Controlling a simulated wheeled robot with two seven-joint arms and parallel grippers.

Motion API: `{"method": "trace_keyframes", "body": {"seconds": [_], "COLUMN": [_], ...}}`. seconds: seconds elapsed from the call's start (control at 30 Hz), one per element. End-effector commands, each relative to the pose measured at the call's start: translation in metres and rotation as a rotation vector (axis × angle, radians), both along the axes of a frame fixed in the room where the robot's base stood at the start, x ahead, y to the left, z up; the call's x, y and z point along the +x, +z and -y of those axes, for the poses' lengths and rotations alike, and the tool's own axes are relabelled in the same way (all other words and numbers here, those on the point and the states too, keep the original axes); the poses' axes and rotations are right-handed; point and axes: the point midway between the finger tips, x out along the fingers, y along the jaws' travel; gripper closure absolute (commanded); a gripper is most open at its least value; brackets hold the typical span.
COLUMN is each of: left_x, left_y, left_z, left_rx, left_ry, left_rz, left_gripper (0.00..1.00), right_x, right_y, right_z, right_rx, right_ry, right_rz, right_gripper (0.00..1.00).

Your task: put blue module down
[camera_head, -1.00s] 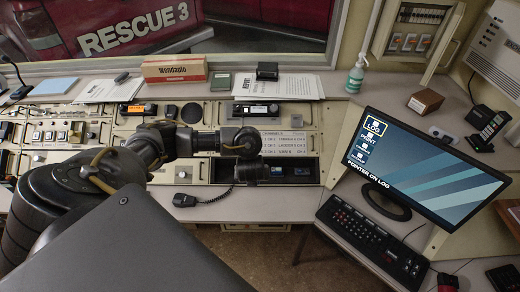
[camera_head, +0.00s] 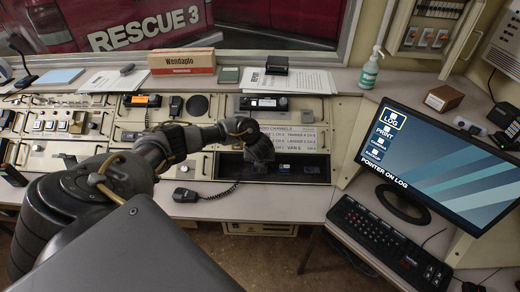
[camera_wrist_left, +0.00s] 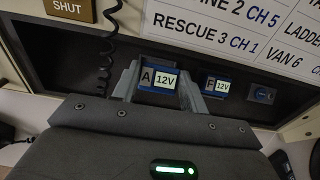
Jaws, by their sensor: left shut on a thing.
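My left gripper (camera_head: 261,158) reaches over the dark recessed bay (camera_head: 228,168) in the console front. In the left wrist view its fingers (camera_wrist_left: 158,88) are shut on a blue module (camera_wrist_left: 160,82) labelled "A 12V", one finger on each side. The held module is hidden behind the gripper in the head view. I cannot tell whether the held module touches the bay floor. My right gripper is not in view.
A channel list panel (camera_head: 300,138) borders the bay's back edge. A coiled black cord (camera_wrist_left: 110,45) hangs at the left of the bay, near the fingers. A small blue-edged part (camera_wrist_left: 262,95) is farther right in the bay. A handset (camera_head: 185,195) lies in front.

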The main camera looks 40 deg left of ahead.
Motion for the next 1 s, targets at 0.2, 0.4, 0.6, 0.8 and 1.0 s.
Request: {"method": "trace_keyframes", "body": {"seconds": [0.2,0.4,0.6,0.8,1.0], "left_x": [0.005,0.004,0.005,0.005,0.005], "left_y": [-0.008,-0.033,-0.037,-0.041,-0.039], "left_z": [-0.004,-0.004,-0.004,-0.004,-0.004], "left_rx": [0.001,0.001,0.001,0.001,0.000], "left_ry": [0.001,-0.001,-0.001,-0.001,-0.001], "left_rz": [0.001,-0.002,0.000,0.000,0.000], "left_gripper": [0.82,0.82,0.82,0.82,0.35], "right_x": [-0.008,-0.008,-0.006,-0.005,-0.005], "right_y": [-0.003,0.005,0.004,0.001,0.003], "right_z": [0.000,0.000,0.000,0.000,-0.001], "right_rx": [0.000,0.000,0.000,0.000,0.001], "right_ry": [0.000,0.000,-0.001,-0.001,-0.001], "right_rz": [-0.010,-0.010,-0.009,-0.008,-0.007], "right_gripper": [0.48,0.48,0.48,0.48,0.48]}}
